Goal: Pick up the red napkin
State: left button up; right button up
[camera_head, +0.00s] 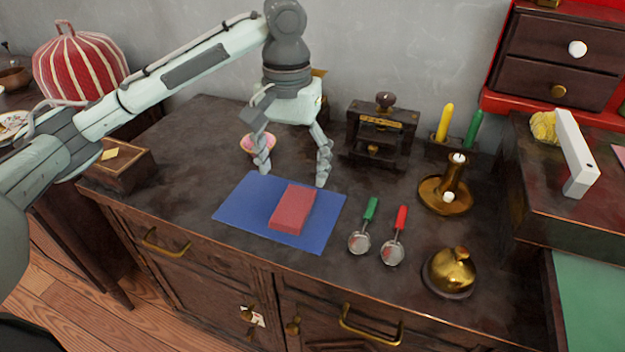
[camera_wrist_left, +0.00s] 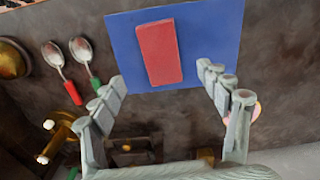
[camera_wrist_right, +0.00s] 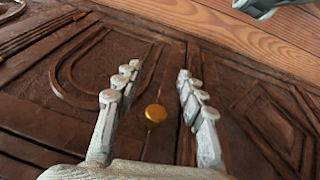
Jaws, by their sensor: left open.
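The red napkin (camera_head: 293,208) is a folded block lying flat on a blue mat (camera_head: 240,205) on the dark counter. In the left wrist view the napkin (camera_wrist_left: 160,53) lies on the blue mat (camera_wrist_left: 120,50), just ahead of the fingers. My left gripper (camera_head: 294,176) is open and empty, above the counter at the mat's back edge, behind the napkin and apart from it. My right gripper (camera_wrist_right: 150,85) shows only in its own wrist view, with its fingers apart and nothing between them, in front of the wooden cabinet doors.
Two spoons with green (camera_head: 370,209) and red (camera_head: 402,218) handles lie right of the mat. A brass candle holder (camera_head: 445,195) and a brass bell (camera_head: 451,270) stand farther right. A small pink bowl (camera_head: 250,146) and a dark press-like device (camera_head: 380,130) are behind. A wooden box (camera_head: 118,163) sits left.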

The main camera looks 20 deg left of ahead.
aim_at(293, 204)
pick_arm(q)
jog(key=shift+w+f, duration=0.2)
jog(key=shift+f, duration=0.05)
jog(key=f, duration=0.2)
jog(key=shift+s+f, duration=0.25)
jog(key=shift+f, duration=0.1)
notch_tip(293, 204, down, 4)
jog(key=shift+a+r+b, duration=0.15)
jog(key=shift+b, duration=0.35)
jog(key=shift+w+f, duration=0.1)
jog(key=shift+f, duration=0.3)
jog(key=c, duration=1.2)
jog(key=shift+c, duration=0.2)
pick_arm(e)
jog(key=shift+v, duration=1.05)
pick_arm(q)
jog(key=shift+r, duration=0.15)
pick_arm(e)
jog(key=shift+w+d, duration=0.15)
